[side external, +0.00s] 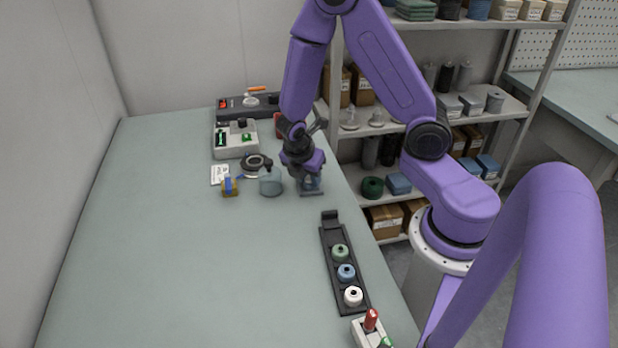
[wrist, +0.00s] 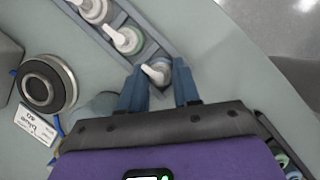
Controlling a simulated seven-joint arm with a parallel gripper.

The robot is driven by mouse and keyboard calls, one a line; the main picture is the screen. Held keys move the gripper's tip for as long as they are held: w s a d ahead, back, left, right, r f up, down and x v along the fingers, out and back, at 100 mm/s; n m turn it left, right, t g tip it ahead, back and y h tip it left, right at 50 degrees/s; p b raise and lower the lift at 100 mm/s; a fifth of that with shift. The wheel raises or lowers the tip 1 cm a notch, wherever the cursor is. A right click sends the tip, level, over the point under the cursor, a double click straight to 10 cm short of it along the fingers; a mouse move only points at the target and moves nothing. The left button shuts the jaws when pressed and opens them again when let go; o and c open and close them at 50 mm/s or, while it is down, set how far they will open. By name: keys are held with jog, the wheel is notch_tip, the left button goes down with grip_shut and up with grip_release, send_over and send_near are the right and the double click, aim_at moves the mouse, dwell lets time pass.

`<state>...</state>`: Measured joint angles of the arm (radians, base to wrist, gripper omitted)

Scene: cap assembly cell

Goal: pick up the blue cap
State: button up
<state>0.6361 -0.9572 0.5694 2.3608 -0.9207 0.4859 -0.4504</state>
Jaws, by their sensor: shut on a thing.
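The blue cap (wrist: 157,72) has a pale spout and a bluish-grey collar in the wrist view. It stands at the near end of a grey rack (wrist: 136,60). My gripper (wrist: 159,88) has its two blue fingers on either side of the cap and is shut on it. Two other spouted caps, one white (wrist: 92,10) and one with a green collar (wrist: 124,40), stand farther along the rack.
A dark tray (side external: 327,240) holds green, blue and white round pieces nearer the camera. A blue-grey jar (side external: 270,182), a black ring (side external: 254,163), a card (side external: 220,175) and a small tape-like piece (side external: 229,187) lie left of my gripper. The table's left side is clear.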

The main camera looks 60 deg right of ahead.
jog(key=shift+r, duration=0.6)
jog(key=shift+s+a+r, duration=1.45)
jog(key=shift+s+r, duration=4.25)
jog(key=shift+s, duration=1)
jog(key=w+a, duration=0.3)
jog(key=w, duration=1.3)
jog(key=w+d+f, duration=0.2)
jog(key=w+d, duration=0.1)
jog(key=w, duration=0.4)
jog(key=w+d+f, duration=0.1)
jog(key=w+d, duration=0.1)
jog(key=w, duration=0.6)
jog(key=shift+f, duration=3.2)
jog(key=shift+f, duration=0.35)
jog(key=shift+f, duration=0.25)
jog(key=shift+f, duration=0.1)
